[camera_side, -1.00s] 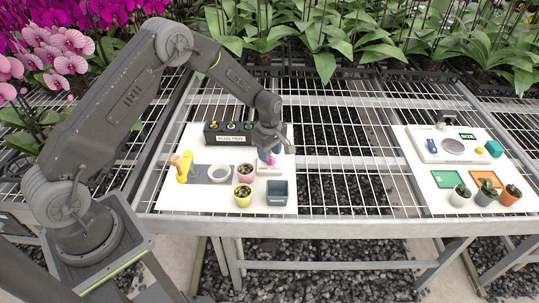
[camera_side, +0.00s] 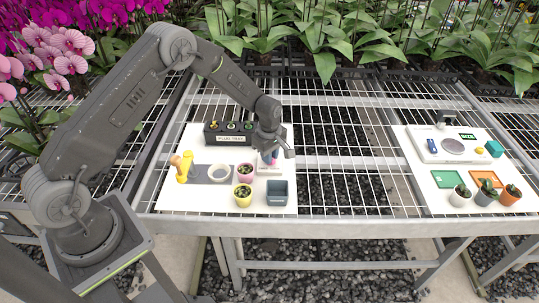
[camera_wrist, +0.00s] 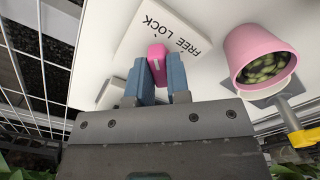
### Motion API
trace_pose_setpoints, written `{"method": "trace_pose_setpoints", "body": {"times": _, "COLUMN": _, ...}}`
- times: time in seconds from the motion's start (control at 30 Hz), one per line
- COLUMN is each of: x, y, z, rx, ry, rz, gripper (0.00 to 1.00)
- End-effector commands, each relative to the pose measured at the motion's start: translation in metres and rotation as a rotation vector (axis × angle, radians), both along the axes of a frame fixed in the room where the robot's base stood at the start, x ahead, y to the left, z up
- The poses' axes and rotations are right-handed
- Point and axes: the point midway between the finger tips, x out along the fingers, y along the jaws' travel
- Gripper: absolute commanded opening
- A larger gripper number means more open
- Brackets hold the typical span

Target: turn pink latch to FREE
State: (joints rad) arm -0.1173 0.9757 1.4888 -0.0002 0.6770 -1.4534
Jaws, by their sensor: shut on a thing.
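The pink latch (camera_wrist: 157,56) sits on a white block (camera_wrist: 165,22) marked FREE and LOCK, and the lettering is upside down in the wrist view. My gripper (camera_wrist: 158,66) has its two blue fingers on either side of the latch and is shut on it. The latch's upper end shows beyond the fingertips, near the gap between the two words; its lower part is hidden. In the side view, my gripper (camera_side: 270,158) is low over the right part of the white board, and the latch is mostly hidden there.
A pink pot (camera_side: 245,172) stands just left of the gripper, with a yellow pot (camera_side: 243,195) in front. A dark grey bin (camera_side: 277,193) is in front of the latch block. A black labelled tray (camera_side: 229,139) stands behind. Open bench mesh lies to the right.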

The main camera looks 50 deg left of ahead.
Motion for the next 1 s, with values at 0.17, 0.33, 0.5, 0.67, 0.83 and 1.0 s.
{"method": "trace_pose_setpoints", "body": {"times": 0.17, "x": 0.0, "y": 0.0, "z": 0.0003, "rx": 0.0, "ry": 0.0, "rz": -0.009, "gripper": 0.0}}
{"method": "trace_pose_setpoints", "body": {"times": 0.33, "x": 0.0, "y": 0.0, "z": 0.0003, "rx": 0.0, "ry": 0.0, "rz": -0.055, "gripper": 0.0}}
{"method": "trace_pose_setpoints", "body": {"times": 0.5, "x": 0.0001, "y": 0.0, "z": 0.0003, "rx": 0.0, "ry": 0.0, "rz": -0.154, "gripper": 0.0}}
{"method": "trace_pose_setpoints", "body": {"times": 0.67, "x": 0.0001, "y": 0.0, "z": 0.0003, "rx": 0.0, "ry": 0.0, "rz": -0.289, "gripper": 0.0}}
{"method": "trace_pose_setpoints", "body": {"times": 0.83, "x": 0.0001, "y": 0.0, "z": 0.0004, "rx": 0.0, "ry": 0.0, "rz": -0.451, "gripper": 0.0}}
{"method": "trace_pose_setpoints", "body": {"times": 1.0, "x": 0.0001, "y": 0.0, "z": 0.0004, "rx": 0.0, "ry": 0.0, "rz": -0.612, "gripper": 0.0}}
